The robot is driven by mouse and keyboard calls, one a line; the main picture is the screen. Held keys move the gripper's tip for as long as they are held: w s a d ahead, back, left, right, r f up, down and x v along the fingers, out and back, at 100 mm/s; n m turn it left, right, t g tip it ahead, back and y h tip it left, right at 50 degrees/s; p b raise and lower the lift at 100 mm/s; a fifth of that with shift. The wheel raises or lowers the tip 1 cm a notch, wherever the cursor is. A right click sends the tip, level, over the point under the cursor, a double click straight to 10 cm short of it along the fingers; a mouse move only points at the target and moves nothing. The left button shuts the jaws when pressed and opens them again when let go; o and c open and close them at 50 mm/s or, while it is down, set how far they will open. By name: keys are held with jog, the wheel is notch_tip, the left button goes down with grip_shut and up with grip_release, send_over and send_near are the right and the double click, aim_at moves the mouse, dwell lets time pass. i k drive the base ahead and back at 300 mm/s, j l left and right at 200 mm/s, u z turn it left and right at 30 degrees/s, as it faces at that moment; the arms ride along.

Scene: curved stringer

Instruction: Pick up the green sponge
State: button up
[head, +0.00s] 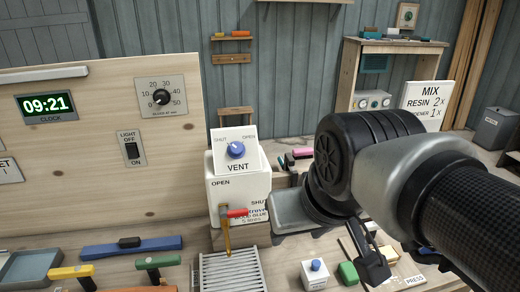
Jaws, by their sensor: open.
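The green sponge (348,273) is a small green block on the bench, low in the head view to the right of the middle. My gripper (374,262) is just right of it and appears slightly above the bench. Its dark fingers point down and are open, with nothing seen between them. My arm comes in from the right and hides part of the bench behind the gripper. I cannot tell the exact gap between the fingers and the sponge.
A white box with a blue knob (315,274) stands left of the sponge. A slatted grey rack (232,272) lies further left. Small items lie right of the gripper.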

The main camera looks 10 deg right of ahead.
aim_at(347, 271)
jog(key=l, duration=1.25)
jog(key=k+l+z, duration=0.35)
jog(key=z, duration=0.15)
